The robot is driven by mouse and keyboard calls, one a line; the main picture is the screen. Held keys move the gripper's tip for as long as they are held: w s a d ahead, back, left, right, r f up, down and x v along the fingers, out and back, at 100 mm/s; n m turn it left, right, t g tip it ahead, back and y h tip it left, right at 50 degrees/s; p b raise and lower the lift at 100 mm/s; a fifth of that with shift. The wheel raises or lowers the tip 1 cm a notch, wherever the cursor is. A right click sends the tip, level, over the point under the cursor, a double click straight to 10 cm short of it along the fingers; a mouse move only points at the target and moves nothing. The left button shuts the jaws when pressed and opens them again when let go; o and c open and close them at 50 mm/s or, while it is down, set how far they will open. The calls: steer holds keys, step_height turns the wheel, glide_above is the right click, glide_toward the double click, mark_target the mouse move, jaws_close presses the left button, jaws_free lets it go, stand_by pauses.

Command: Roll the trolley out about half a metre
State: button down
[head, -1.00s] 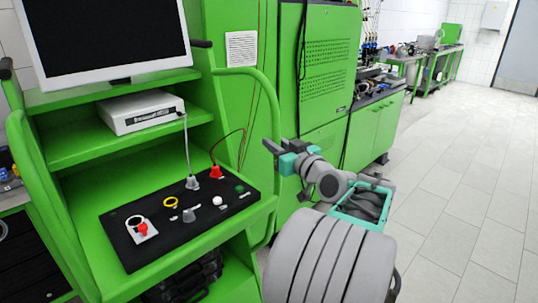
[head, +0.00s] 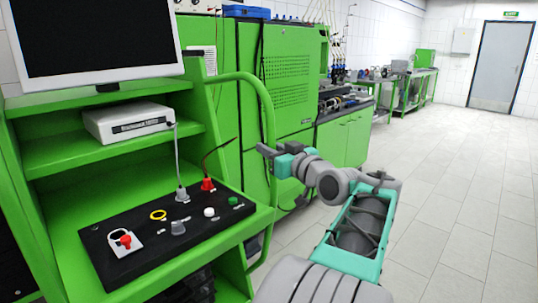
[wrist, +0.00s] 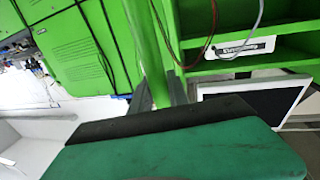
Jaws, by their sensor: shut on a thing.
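The green trolley (head: 40,210) stands close at the left of the head view. It carries a monitor (head: 95,35), a white box (head: 128,122) and a black control panel (head: 165,235). Its curved green handle tube (head: 268,105) rises on its right side. My gripper (head: 264,150) is shut on this tube at about mid-height, coming from the right. In the wrist view the tube (wrist: 145,45) runs down to my gripper (wrist: 155,112); the jaws hide the part between them.
Green test bench cabinets (head: 290,75) stand behind the trolley. A lower green cabinet (head: 345,140) and a far workbench (head: 415,85) line the wall. The tiled floor (head: 460,200) at the right is clear up to a grey door (head: 500,65).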

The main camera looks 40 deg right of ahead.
steer(key=shift+s+d+r, duration=0.1)
steer(key=shift+s+r, duration=0.25)
steer(key=shift+s, duration=0.15)
steer(key=shift+d, duration=0.1)
steer(key=c, duration=1.7)
jaws_free()
steer(key=shift+f, duration=0.1)
steer(key=o, duration=0.3)
steer(key=shift+s+d+f, duration=0.1)
steer(key=shift+d, duration=0.05)
steer(key=shift+o, duration=0.6)
steer(key=shift+f, duration=0.15)
steer(key=shift+a, duration=0.2)
steer(key=s+a, duration=0.1)
steer(key=s, duration=0.6)
steer(key=shift+s+a+b, duration=0.15)
steer(key=shift+s+b, duration=0.1)
steer(key=shift+b, duration=0.15)
